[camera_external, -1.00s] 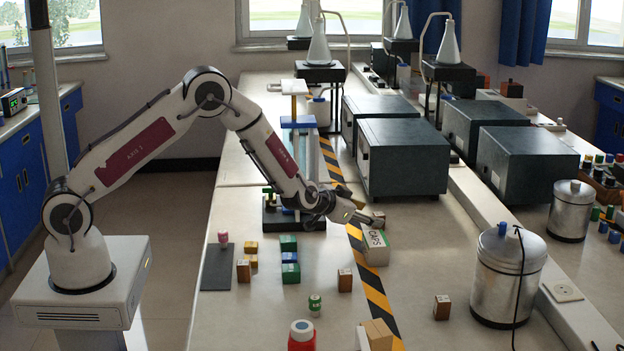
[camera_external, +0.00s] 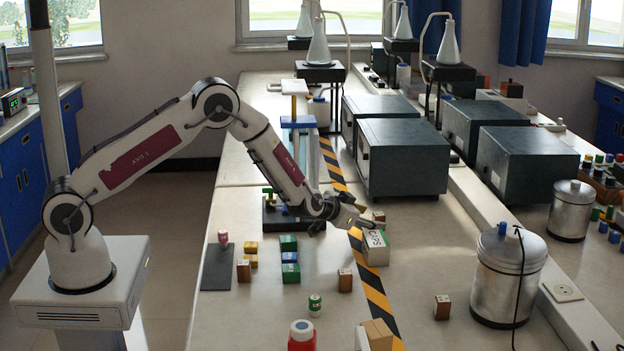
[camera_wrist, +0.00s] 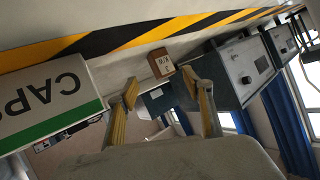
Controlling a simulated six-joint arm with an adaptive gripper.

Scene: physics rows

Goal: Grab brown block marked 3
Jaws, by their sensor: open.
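My gripper (camera_external: 360,221) is open and empty beside the white CAPS box. In the wrist view its two yellow-padded fingers (camera_wrist: 165,98) are spread apart. A small brown block (camera_wrist: 161,64) lies beyond the fingertips, between them and the striped tape. The same block (camera_external: 379,216) shows just behind the CAPS box in the external view. Other brown blocks stand on the bench: one at left (camera_external: 244,271), one in the middle (camera_external: 345,280), one at right (camera_external: 442,307). Their marks are too small to read.
The CAPS box (camera_external: 376,249) is close to my gripper; it also fills the left of the wrist view (camera_wrist: 42,105). Dark grey cabinets (camera_external: 403,160) stand behind. Green and blue blocks (camera_external: 290,258) sit left. A metal canister (camera_external: 507,280) stands right.

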